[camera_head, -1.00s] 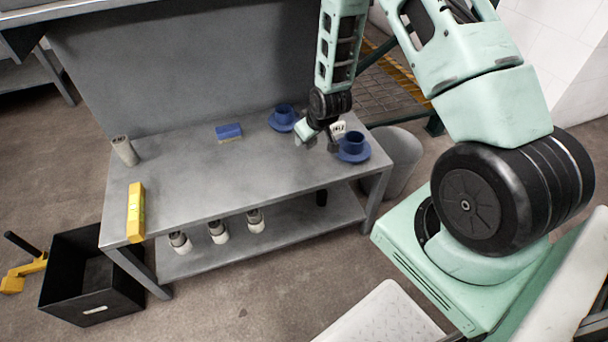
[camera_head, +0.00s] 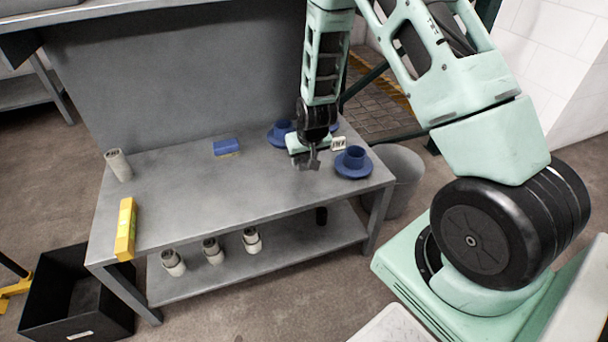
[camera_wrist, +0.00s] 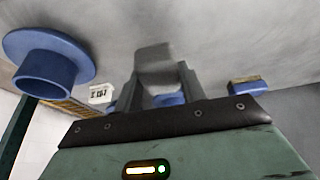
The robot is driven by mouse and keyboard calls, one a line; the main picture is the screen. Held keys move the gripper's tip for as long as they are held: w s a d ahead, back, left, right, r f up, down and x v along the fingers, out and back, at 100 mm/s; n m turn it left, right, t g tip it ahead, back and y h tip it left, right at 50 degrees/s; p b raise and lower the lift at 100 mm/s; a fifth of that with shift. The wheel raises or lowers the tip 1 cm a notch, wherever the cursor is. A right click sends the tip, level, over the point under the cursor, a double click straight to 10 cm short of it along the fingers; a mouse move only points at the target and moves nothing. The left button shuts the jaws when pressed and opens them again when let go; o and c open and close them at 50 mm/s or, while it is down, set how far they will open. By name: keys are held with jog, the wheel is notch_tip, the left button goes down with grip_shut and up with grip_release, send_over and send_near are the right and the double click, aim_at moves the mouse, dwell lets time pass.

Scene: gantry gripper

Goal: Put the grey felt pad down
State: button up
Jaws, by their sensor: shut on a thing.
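My gripper (camera_head: 308,162) hangs over the right part of the grey bench top (camera_head: 190,195), left of the near blue flanged piece (camera_head: 354,163). In the wrist view, the fingers of my gripper (camera_wrist: 155,90) are shut on the grey felt pad (camera_wrist: 154,62), which sticks out past the fingertips. In the head view the pad is small and hard to separate from the grey fingers and bench. I cannot tell whether the pad touches the bench top.
More blue flanged pieces (camera_head: 280,134) stand behind my gripper, near a small white block with dark marks (camera_head: 338,143). The bench middle is clear.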

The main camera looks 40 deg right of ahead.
aim_at(304, 180)
jog(key=shift+f+b, duration=0.45)
jog(key=shift+f, duration=2.2)
jog(key=o, duration=0.9)
jog(key=shift+f, duration=0.1)
